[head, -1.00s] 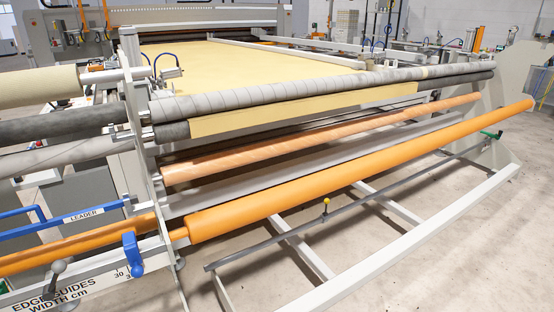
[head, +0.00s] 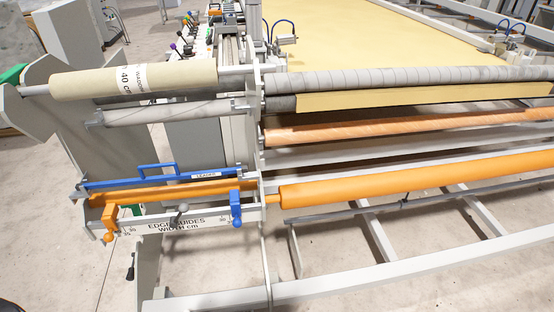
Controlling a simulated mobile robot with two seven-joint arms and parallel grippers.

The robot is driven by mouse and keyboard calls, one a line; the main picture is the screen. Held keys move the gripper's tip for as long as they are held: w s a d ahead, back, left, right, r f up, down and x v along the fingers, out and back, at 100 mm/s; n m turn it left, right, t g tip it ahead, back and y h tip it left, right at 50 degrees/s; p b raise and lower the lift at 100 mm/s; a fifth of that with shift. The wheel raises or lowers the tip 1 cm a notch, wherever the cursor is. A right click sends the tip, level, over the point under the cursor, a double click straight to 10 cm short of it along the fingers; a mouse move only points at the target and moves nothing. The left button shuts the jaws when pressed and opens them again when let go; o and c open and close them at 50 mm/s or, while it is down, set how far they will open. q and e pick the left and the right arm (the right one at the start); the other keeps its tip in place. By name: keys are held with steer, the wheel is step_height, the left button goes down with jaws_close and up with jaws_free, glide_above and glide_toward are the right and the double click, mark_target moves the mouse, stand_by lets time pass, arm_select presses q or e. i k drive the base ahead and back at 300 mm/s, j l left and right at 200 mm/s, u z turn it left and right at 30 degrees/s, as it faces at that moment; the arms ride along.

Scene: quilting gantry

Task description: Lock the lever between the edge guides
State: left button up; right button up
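The lever (head: 181,214) has a grey knob and sits on the white edge guides bar (head: 150,226), between the two edge guides. The left edge guide (head: 109,219) is orange and the right edge guide (head: 236,206) is blue. The bar is printed "EDGE GUIDES WIDTH cm" with number scales near both ends. The lever's knob stands up, tilted slightly right; I cannot tell whether it is locked. Neither of my grippers shows in the head view.
A blue leader bar (head: 160,178) with a handle lies just above the edge guides bar. An orange roller (head: 380,180) runs to the right. A cream roll (head: 130,80) hangs above. A white floor beam (head: 330,285) crosses in front. Bare floor shows at lower left.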

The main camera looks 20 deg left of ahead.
mark_target(184, 208)
steer(key=u, duration=1.5)
